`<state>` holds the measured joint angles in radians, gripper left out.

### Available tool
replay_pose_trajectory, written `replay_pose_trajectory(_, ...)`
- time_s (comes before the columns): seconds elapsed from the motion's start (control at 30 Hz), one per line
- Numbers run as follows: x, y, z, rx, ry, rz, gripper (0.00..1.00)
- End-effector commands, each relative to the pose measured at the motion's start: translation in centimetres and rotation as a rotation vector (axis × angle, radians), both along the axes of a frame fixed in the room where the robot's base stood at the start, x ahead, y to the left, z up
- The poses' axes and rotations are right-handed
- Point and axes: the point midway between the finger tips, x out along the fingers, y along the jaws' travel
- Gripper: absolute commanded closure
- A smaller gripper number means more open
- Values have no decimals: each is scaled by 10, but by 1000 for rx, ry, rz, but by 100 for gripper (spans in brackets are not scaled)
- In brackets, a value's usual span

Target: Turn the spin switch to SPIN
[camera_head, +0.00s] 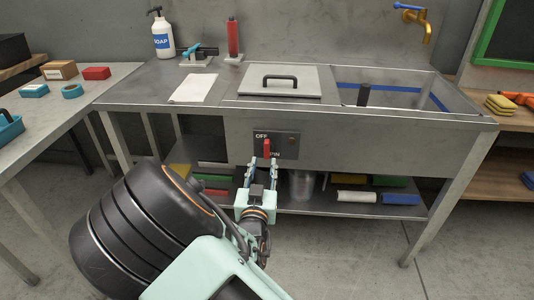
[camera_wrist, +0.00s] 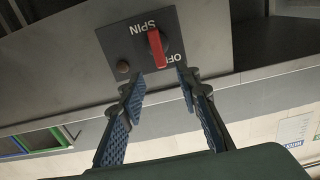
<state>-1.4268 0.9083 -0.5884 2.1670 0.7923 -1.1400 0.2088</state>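The switch panel (camera_head: 289,151) is a dark plate on the front of the steel sink bench. It has OFF at its top and SPIN lower down, partly covered in the head view. The red switch lever (camera_head: 266,148) stands roughly upright; I cannot tell which setting it is at. My gripper (camera_head: 263,167) is just in front of the panel. Its fingers (camera_wrist: 161,81) are open and empty, one on either side of the lever's line, with the lever beyond the tips.
A lidded section (camera_head: 279,82) and a basin (camera_head: 395,98) are in the bench top. A soap bottle (camera_head: 162,36) stands behind. The lower shelf (camera_head: 310,207) holds a glass jar (camera_head: 302,186) and coloured blocks.

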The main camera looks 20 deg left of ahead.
Motion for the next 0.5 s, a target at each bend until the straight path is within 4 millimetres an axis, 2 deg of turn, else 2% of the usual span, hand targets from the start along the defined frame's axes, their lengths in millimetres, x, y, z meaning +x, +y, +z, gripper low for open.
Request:
replay_pose_trajectory(0.1, 25, 5, -2, 2, -3, -2, 70)
replay_pose_trajectory(0.3, 58, 14, -2, -1, 0, 0, 70)
replay_pose_trajectory(0.5, 76, 17, -1, 0, 0, -1, 70)
